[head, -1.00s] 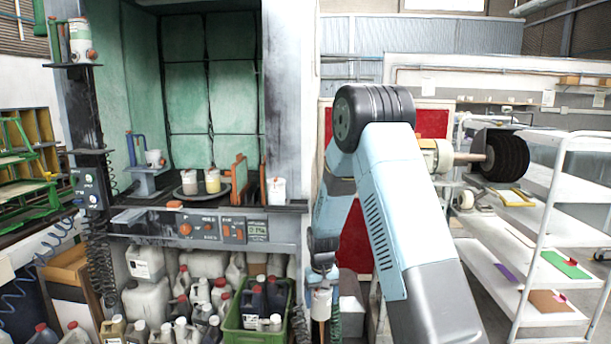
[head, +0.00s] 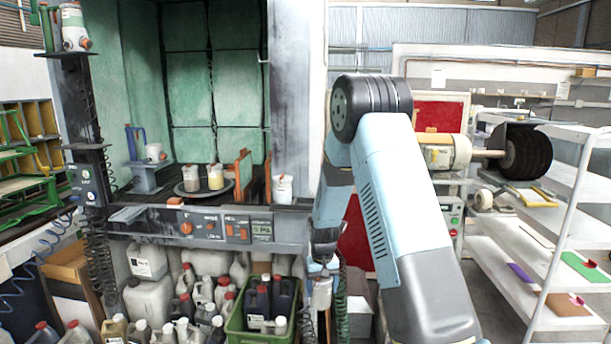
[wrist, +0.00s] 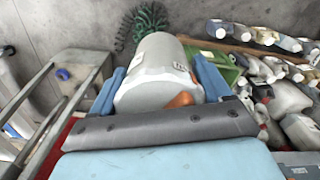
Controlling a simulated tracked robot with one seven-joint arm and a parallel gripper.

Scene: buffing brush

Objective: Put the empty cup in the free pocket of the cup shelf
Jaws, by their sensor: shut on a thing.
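My gripper (head: 322,278) hangs low in front of the booth's right wall, shut on a whitish cup (head: 320,293). In the wrist view the gripper's (wrist: 158,80) blue fingers clasp the cup (wrist: 158,58) from both sides; it has a pale label and an orange patch. Its inside is hidden. A small dark shelf (head: 68,54) at the upper left bears a white cup (head: 73,30) with an orange patch. A blue-grey stand (head: 150,180) inside the booth bears another pale cup (head: 154,152). I cannot tell which of these is the cup shelf, or see a free pocket.
Two filled cups stand on a round dark plate (head: 190,192) in the booth, and a white cup (head: 283,188) stands right of it. Jugs and a green crate (head: 238,328) crowd below. A white rack (head: 500,255) and black brush (head: 527,153) are at the right.

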